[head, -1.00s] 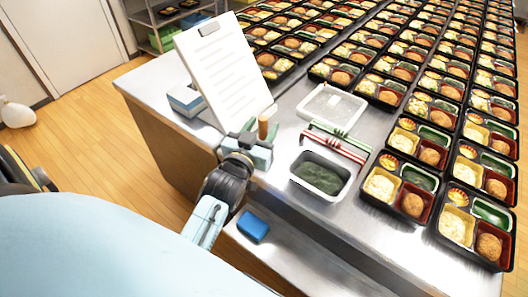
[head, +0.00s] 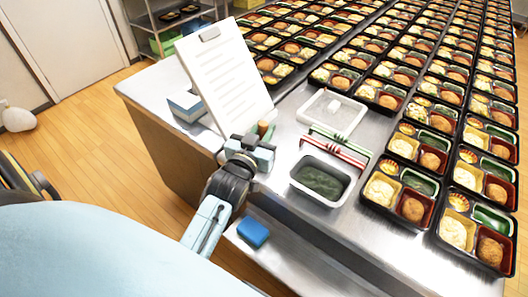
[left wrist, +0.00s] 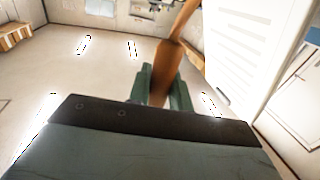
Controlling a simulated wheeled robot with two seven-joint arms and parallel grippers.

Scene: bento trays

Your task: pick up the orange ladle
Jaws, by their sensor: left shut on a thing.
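The orange ladle (left wrist: 170,60) shows in the left wrist view as an orange-brown handle rising between two green fingers. My left gripper (left wrist: 162,92) is shut on this handle. In the head view, my left gripper (head: 257,143) is at the counter's near edge, in front of the clipboard, and only a small orange bit of the ladle (head: 263,127) shows at its fingertips. The rest of the ladle is hidden or out of frame. My right gripper is not in view.
A white tub of dark green food (head: 322,181) stands right of my left gripper, with red and green utensils (head: 340,146) behind it. A white clipboard (head: 226,75) leans close behind the gripper. A blue sponge (head: 253,233) lies on the lower shelf. Bento trays (head: 396,194) fill the right.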

